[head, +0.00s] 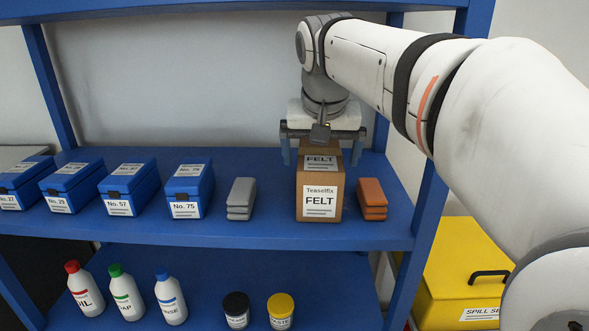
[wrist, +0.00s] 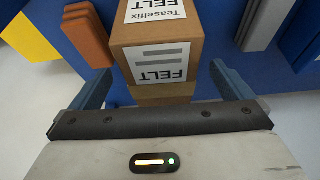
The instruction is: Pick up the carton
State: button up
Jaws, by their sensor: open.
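The carton (head: 320,185) is a brown box with white labels reading "Teaselfix FELT". It stands upright on the upper blue shelf in the head view, towards the right end. In the wrist view the carton (wrist: 158,50) is at the top middle, with its label upside down. My gripper (head: 321,155) is open, with one finger on each side of the carton's upper part in the head view. In the wrist view my gripper (wrist: 160,85) has its blue fingers apart, either side of the carton. I cannot tell whether either finger touches it.
Orange blocks (head: 372,198) are stacked close to the carton's right, and grey blocks (head: 240,198) to its left. Several blue boxes, including No. 75 (head: 189,188), stand further left. Bottles (head: 170,298) and jars (head: 281,312) are on the lower shelf. A yellow spill bin (head: 455,265) stands right.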

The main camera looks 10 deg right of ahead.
aim_at(320, 152)
jog(key=shift+w+d, duration=0.15)
jog(key=shift+w, duration=0.45)
jog(key=w, duration=0.3)
jog(key=shift+d, duration=0.3)
jog(key=shift+w+f+b, duration=0.1)
jog(key=shift+f+b, duration=0.2)
jog(key=shift+f, duration=0.55)
jog(key=shift+w+f, duration=0.2)
jog(key=shift+f, duration=0.35)
jog(key=shift+f, duration=0.25)
jog(key=c, duration=1.2)
